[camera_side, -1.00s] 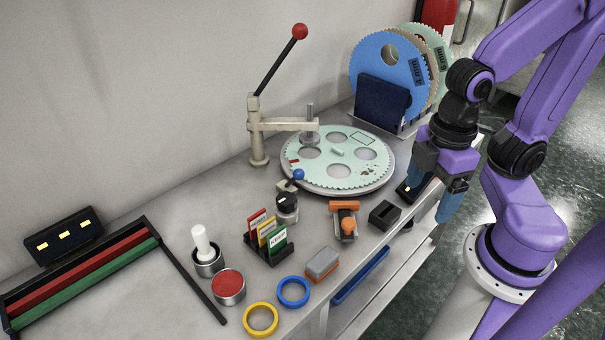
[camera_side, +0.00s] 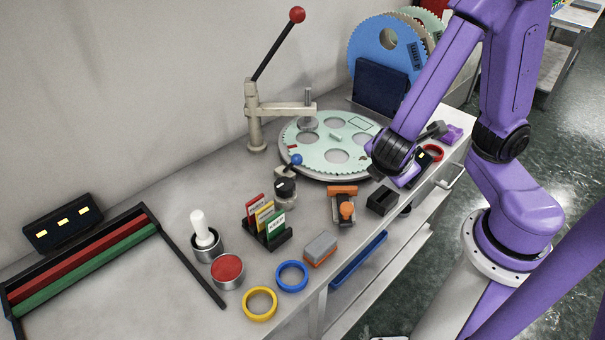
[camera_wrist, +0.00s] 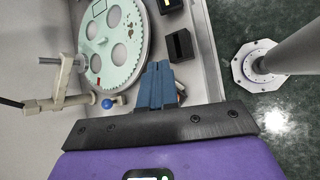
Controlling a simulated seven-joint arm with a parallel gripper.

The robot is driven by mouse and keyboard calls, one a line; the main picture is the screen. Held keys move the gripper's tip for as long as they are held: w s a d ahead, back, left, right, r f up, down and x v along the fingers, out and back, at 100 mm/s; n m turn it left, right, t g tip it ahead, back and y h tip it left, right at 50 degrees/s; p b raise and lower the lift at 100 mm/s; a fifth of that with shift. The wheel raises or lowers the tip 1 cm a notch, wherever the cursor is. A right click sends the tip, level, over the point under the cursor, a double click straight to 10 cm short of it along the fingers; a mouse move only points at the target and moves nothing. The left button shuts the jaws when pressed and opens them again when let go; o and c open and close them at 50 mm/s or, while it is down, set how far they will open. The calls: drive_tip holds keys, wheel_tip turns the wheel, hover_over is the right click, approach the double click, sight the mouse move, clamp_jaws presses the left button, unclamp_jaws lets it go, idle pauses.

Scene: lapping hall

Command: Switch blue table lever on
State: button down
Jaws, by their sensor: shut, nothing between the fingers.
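The blue-knobbed lever (camera_side: 296,160) rises from a small base on the table, in front of the pale green toothed disc. Its stick leans up and right. In the wrist view its blue ball (camera_wrist: 107,103) shows left of my fingers and clear of them. My gripper (camera_wrist: 159,68) is shut and empty, with its blue fingers together. In the side view my arm hides the fingers; my wrist is right of the lever, near the disc's right edge.
The green disc (camera_side: 335,155) lies behind the lever. A red-knobbed arm (camera_side: 275,45) stands behind left. A dark-capped jar (camera_side: 286,191), card holder (camera_side: 268,237), orange clamp (camera_side: 343,207) and black block (camera_side: 382,199) stand nearby. The table's front edge is at right.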

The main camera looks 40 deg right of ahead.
drive_tip(key=w+a+f+n+t+y, duration=0.2)
drive_tip(key=w+a+f+n+t, duration=0.5)
drive_tip(key=w+f+n+t, duration=0.4)
drive_tip(key=shift+a+f+n+t+y, duration=0.15)
drive_tip(key=shift+a+n+t+y, duration=0.15)
drive_tip(key=shift+n, duration=0.7)
drive_tip(key=shift+w, duration=0.1)
approach(291, 165)
drive_tip(key=x, duration=0.3)
drive_tip(key=shift+w+d+r, duration=0.2)
drive_tip(key=shift+w+d, duration=0.05)
drive_tip(key=shift+w, duration=0.05)
drive_tip(key=shift+r, duration=0.1)
